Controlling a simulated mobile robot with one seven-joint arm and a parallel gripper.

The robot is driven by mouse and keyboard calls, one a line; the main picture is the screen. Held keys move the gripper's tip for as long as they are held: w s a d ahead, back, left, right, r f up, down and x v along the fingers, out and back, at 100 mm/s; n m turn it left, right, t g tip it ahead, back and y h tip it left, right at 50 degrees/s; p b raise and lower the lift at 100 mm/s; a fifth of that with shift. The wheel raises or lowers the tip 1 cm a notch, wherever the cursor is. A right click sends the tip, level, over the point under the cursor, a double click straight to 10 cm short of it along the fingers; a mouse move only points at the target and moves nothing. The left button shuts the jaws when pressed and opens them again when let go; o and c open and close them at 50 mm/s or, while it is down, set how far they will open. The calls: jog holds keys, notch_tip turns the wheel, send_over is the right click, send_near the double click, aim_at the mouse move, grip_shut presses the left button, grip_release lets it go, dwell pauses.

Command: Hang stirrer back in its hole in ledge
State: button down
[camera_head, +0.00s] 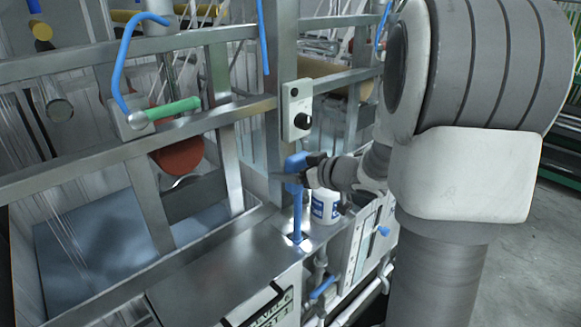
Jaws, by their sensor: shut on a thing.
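The blue stirrer (298,211) stands about upright, its thick handle at the top and its thin shaft running down. My gripper (291,174) is shut on the stirrer near its handle, coming in from the right. The metal ledge (225,262) lies below. The shaft's lower end meets the ledge top at a small dark opening (305,238) near its right end. I cannot tell how deep the shaft sits in it. My gripper's fingertips are small in this view and partly covered by the handle.
A white container with a blue label (325,208) stands just behind and right of the stirrer. A metal post with a switch box (297,108) rises behind the handle. Metal rails (130,153) cross on the left. Pipes and a blue valve handle (323,286) sit below the ledge.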

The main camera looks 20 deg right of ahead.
jog(key=shift+f+b, duration=5.15)
jog(key=shift+f, duration=2.4)
grip_release()
jog(key=p+v, duration=0.3)
jog(key=v, duration=1.4)
jog(key=shift+s, duration=0.2)
jog(key=shift+d, duration=0.15)
